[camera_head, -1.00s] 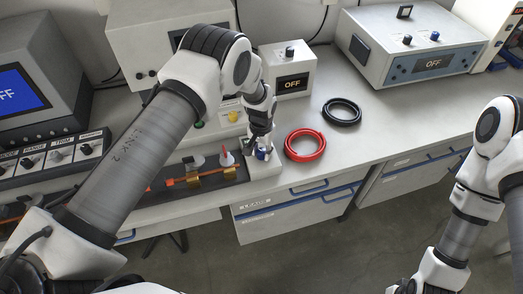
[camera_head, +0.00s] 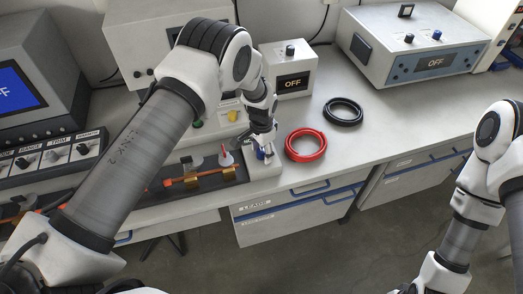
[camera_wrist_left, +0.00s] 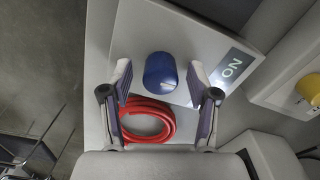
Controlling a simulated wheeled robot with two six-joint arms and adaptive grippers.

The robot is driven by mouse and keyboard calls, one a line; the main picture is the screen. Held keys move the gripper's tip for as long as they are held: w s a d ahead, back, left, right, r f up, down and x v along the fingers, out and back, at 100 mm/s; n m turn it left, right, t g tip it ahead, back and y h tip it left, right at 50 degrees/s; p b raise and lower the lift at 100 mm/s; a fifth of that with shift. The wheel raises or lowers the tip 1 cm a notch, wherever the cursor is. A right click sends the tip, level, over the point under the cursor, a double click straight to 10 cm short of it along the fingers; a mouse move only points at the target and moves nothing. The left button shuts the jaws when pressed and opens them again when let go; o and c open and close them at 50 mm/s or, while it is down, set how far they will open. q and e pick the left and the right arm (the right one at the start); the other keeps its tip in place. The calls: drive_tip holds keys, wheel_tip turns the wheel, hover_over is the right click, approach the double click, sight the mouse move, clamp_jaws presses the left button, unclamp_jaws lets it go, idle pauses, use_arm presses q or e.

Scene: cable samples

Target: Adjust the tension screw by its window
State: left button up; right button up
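A blue screw knob (camera_wrist_left: 160,71) stands between the two fingers of my left gripper (camera_wrist_left: 158,88) in the left wrist view. The fingers are apart, one on each side, with visible gaps to the knob. Beside the knob is a light window (camera_wrist_left: 232,66) with the letters N and O showing, turned sideways. In the head view my left gripper (camera_head: 263,146) is over the right end of the bench fixture, and a bit of the blue knob (camera_head: 261,154) shows below it. My right arm comes in at the right, but its gripper is out of the picture.
A red cable coil (camera_head: 291,153) lies just right of the fixture, with a black coil (camera_head: 328,113) behind it. A small box (camera_head: 294,61) and a larger instrument (camera_head: 400,75), both reading OFF, stand at the back. An orange cable (camera_head: 185,180) runs along the fixture. Drawers are below.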

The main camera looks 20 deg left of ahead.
sight(262, 151)
use_arm(q)
drive_tip(key=shift+r, duration=0.1)
wheel_tip(262, 151, up, 12)
idle(0.4)
idle(0.3)
